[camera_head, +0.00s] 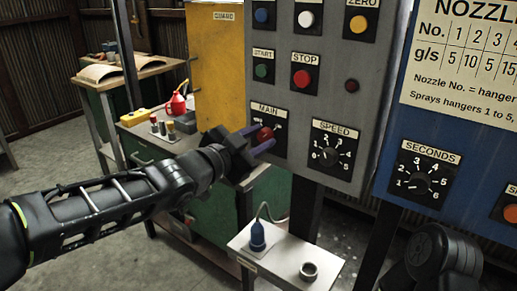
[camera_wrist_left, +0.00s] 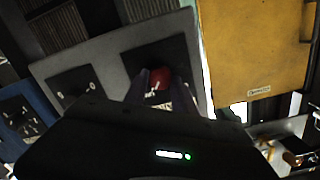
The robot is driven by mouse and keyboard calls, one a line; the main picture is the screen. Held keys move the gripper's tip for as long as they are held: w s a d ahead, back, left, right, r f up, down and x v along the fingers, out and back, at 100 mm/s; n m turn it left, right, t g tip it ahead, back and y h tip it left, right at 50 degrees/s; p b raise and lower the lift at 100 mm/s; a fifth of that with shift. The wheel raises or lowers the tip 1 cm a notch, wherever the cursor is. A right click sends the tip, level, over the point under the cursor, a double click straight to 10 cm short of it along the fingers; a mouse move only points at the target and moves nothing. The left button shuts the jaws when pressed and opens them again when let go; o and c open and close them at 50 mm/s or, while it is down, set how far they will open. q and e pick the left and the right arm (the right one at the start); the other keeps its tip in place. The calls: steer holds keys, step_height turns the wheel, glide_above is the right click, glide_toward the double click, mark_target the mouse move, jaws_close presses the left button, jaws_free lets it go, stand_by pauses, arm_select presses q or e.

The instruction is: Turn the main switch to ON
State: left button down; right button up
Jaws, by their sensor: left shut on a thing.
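The red main switch knob (camera_head: 265,134) sits on a black plate under the MAIN label (camera_head: 268,111) on the grey control panel (camera_head: 333,102). My left gripper (camera_head: 262,143) reaches it from the left and is shut on the knob, one finger on each side. In the left wrist view the red knob (camera_wrist_left: 160,79) shows between the two dark fingers (camera_wrist_left: 154,88). The gripper hides part of the switch plate's lettering, so I cannot read the knob's setting. My right gripper is not in view; a dark arm part of mine shows at the lower right.
The speed dial (camera_head: 330,155) is just right of the main switch, with the start button (camera_head: 261,71) and stop button (camera_head: 302,78) above. A blue panel (camera_head: 447,135) stands at right. A small white stand (camera_head: 283,262) with a blue plug is below. A yellow guard (camera_head: 216,70) is behind.

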arm_select(q)
steer(key=shift+f+m+b, duration=0.1)
steer(key=shift+m+b, duration=0.2)
steer(key=shift+m, duration=0.1)
steer(key=c, duration=1)
jaws_free()
steer(key=shift+c, duration=0.2)
steer(key=p+v, duration=0.2)
steer(key=v, duration=0.5)
steer(key=shift+s+a+p, duration=0.2)
steer(key=shift+s+p, duration=0.1)
steer(key=shift+s, duration=0.05)
